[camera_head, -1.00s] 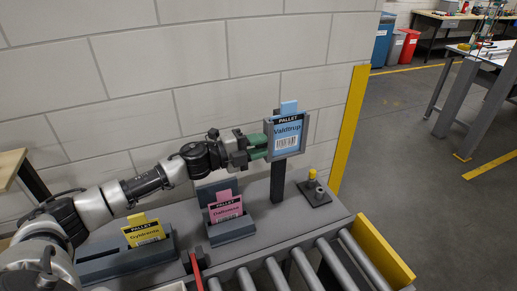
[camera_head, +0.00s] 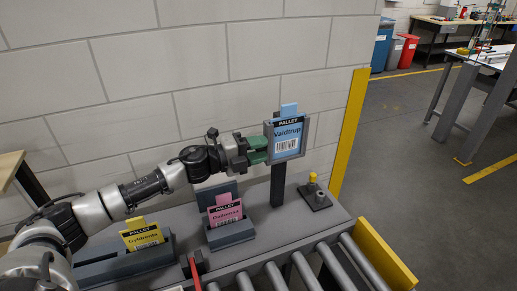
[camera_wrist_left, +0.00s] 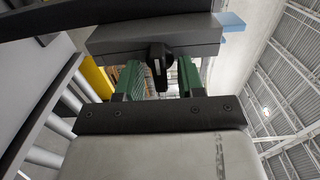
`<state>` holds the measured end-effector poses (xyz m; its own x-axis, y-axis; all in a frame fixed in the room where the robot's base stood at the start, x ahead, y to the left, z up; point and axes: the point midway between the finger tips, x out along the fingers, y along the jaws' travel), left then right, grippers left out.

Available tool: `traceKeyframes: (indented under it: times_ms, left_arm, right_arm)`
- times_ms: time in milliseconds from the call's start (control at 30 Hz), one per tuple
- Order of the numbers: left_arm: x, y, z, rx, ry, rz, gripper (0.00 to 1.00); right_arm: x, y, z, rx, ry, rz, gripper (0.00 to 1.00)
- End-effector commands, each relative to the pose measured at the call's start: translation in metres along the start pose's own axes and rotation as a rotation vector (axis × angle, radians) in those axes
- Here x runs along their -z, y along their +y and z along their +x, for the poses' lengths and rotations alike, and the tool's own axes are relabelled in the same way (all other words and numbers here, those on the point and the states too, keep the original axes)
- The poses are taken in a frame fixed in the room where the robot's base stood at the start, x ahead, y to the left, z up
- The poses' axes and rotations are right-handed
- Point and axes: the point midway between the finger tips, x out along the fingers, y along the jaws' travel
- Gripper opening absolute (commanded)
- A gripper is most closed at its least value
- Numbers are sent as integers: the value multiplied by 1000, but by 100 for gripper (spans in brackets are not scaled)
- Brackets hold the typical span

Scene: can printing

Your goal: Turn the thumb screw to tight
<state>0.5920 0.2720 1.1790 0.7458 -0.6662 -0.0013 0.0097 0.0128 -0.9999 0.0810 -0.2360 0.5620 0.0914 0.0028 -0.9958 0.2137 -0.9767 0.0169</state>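The thumb screw is a small black knob (camera_wrist_left: 158,62) with a pale mark, under the grey edge of the card holder (camera_wrist_left: 150,36) in the left wrist view. My left gripper (camera_wrist_left: 160,82) has its green fingers on either side of the knob, with narrow gaps visible, so it looks open around it. In the head view, the holder (camera_head: 308,133) stands on a dark post with a blue pallet card (camera_head: 287,137) in it. My left gripper (camera_head: 258,149) is at the holder's left side and hides the knob there. My right gripper is out of view.
A pink card (camera_head: 225,214) and a yellow card (camera_head: 142,237) stand in grey holders on the bench, below my left arm. A small yellow-topped fixture (camera_head: 313,178) is right of the post. Conveyor rollers (camera_head: 307,270) run along the front. A block wall is behind.

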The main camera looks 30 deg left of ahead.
Motion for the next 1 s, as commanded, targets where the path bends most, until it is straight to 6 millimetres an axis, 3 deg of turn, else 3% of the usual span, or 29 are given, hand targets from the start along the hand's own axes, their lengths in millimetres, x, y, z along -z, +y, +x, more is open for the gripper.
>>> traceKeyframes:
  times_ms: [267,700,1000]
  left_arm:
    - [-1,2,-5,0,-2,-1,38]
    - [1,8,-82,-6,0,0,38]
    - [0,2,-105,-1,-1,-1,38]
  right_arm:
    - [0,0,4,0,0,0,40]
    - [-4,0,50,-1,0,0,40]
    - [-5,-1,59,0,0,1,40]
